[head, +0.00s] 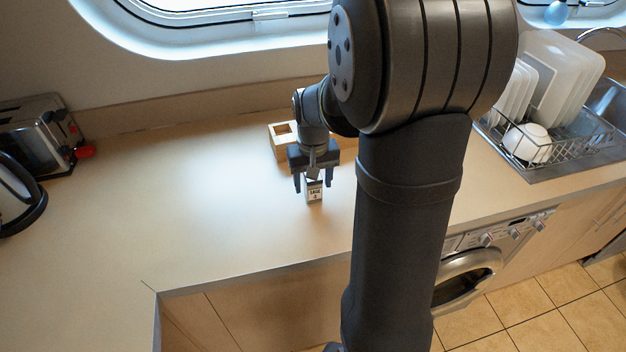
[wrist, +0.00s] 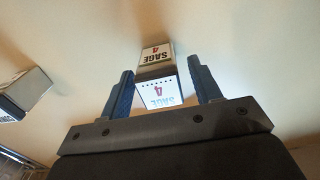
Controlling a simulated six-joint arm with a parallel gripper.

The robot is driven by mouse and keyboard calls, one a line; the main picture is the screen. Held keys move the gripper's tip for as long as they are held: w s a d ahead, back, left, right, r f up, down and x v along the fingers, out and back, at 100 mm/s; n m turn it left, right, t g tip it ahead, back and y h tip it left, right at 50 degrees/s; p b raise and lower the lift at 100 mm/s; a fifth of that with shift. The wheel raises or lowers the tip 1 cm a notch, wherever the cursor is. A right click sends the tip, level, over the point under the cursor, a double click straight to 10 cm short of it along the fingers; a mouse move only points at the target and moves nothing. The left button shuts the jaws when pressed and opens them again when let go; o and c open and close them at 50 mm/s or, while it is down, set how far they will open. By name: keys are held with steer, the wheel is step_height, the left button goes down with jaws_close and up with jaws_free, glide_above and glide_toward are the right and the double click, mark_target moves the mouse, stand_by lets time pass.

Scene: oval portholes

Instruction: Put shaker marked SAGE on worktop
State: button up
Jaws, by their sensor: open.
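The shaker marked SAGE (head: 315,192) is a small box with a white label and appears to stand upright on the bare worktop (head: 210,205). In the wrist view the shaker (wrist: 158,93) shows two faces lettered SAGE 4, one with a row of small holes. My gripper (head: 313,181) is open above and around it, with one blue finger on each side. Gaps show between the fingers and the shaker in the wrist view, so neither finger seems to touch it.
A wooden box with a square opening (head: 283,140) stands behind the gripper. Another pale box-shaped thing (wrist: 25,92) is at the wrist view's left. A toaster (head: 45,135) is far left, a dish rack (head: 560,140) at right.

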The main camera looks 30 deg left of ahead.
step_height(320, 180, up, 12)
steer(key=shift+r, duration=0.15)
stand_by(0.3)
step_height(320, 180, down, 12)
steer(key=shift+f, duration=0.2)
steer(key=shift+r, duration=2.05)
